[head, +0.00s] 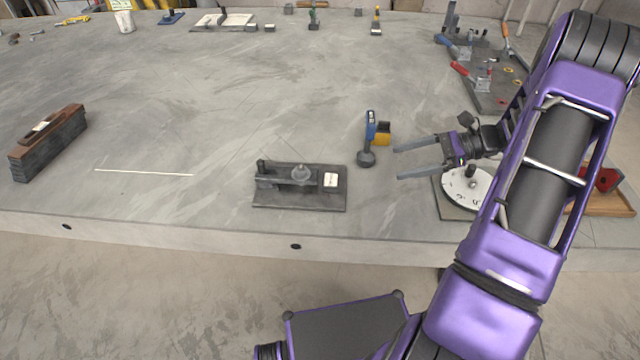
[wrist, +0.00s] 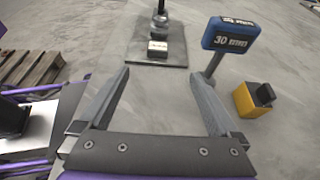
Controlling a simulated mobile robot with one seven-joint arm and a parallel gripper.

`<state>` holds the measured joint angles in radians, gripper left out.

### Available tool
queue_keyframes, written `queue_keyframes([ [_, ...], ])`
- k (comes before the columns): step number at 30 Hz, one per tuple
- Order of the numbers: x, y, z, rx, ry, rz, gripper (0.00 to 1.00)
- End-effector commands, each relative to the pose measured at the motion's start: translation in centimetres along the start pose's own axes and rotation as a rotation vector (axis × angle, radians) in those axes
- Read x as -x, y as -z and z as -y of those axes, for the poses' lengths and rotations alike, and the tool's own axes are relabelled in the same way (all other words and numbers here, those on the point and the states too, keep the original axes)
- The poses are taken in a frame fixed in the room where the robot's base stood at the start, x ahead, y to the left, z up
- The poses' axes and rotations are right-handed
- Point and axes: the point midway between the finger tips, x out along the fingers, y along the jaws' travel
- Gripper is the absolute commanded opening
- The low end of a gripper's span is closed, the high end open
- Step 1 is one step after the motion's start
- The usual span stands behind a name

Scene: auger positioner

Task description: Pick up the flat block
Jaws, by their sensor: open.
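I cannot tell for certain which thing is the flat block. A small dark block with a white label (head: 330,181) lies on a dark plate (head: 300,202) near the table's front edge; it also shows in the wrist view (wrist: 158,48). A dark fixture with a round knob (head: 300,173) stands on the same plate, left of the block. My gripper (head: 398,162) is open and empty, its fingers pointing left toward the plate. In the wrist view the block appears ahead, beyond the gap between the fingertips (wrist: 160,76).
A blue tool marked 30 mm (wrist: 230,36) and a yellow block with a black top (wrist: 253,99) stand close by my fingers. A round dial (head: 465,190) lies beneath my arm. A stack of slabs (head: 45,148) sits far left. The left middle table is mostly clear.

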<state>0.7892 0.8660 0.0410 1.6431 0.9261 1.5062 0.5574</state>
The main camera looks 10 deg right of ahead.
Motion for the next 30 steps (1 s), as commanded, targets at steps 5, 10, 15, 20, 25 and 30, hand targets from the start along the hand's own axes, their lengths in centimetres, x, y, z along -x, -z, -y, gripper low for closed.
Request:
queue_keyframes([
  [5, -2.7, 0.2, -0.1, -0.006, -0.001, 0.003, 0.97],
  [10, -6.4, 0.2, -0.1, -0.005, -0.001, 0.002, 0.97],
  [15, -9.9, 0.2, -0.1, -0.005, -0.002, 0.001, 0.97],
  [20, -11.7, 0.2, -0.1, -0.004, 0.001, 0.000, 0.97],
  [25, -12.4, 0.3, -0.1, -0.004, 0.001, -0.001, 0.97],
  [30, -14.4, 0.5, -0.4, -0.005, -0.001, 0.000, 0.97],
])
